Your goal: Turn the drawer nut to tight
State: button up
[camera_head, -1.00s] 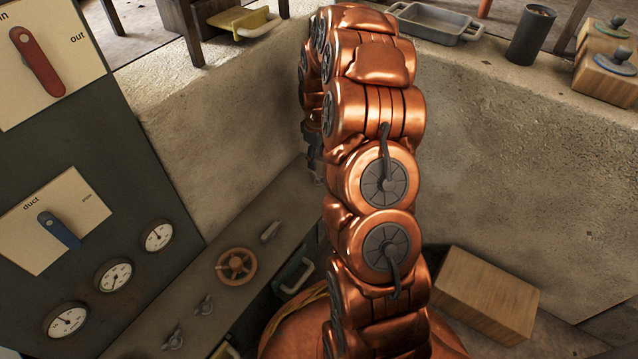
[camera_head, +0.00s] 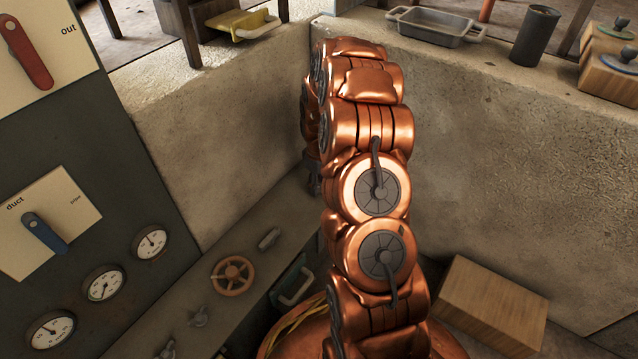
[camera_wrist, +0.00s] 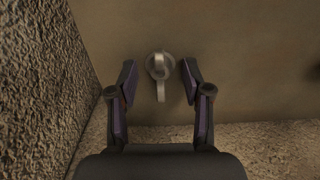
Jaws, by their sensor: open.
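In the wrist view, a pale metal nut (camera_wrist: 159,66) with a round head and one straight arm stands on a flat brown surface. The arm points toward the bottom of the picture. My gripper (camera_wrist: 157,76) is open, with one finger on each side of the nut and a visible gap on both sides. Nothing is held. In the head view my gripper (camera_head: 314,182) is mostly hidden behind my copper arm, near the far end of the bench ledge, and this nut cannot be made out there. I cannot read its tight mark.
Rough walls close in at the left and bottom of the wrist view. On the ledge are a copper handwheel (camera_head: 232,276), a small grey lever (camera_head: 269,239) and wing nuts (camera_head: 199,316). A gauge panel (camera_head: 130,200) stands left. A wooden box (camera_head: 490,305) lies right.

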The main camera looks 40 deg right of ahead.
jog(key=shift+c, duration=0.3)
grip_shut()
jog(key=shift+r+p, duration=0.1)
jog(key=shift+p, duration=0.25)
jog(key=m+p, duration=0.1)
jog(key=p, duration=0.1)
jog(key=m+p, duration=0.2)
jog(key=p, duration=0.1)
jog(key=shift+r, duration=0.25)
jog(key=m+p, duration=0.5)
jog(key=shift+s+f, duration=0.1)
jog(key=m+p, duration=0.4)
jog(key=m, duration=0.1)
jog(key=shift+f, duration=0.15)
jog(key=shift+f+m+p, duration=0.1)
jog(key=shift+m+p, duration=0.65)
jog(key=shift+m, duration=1.55)
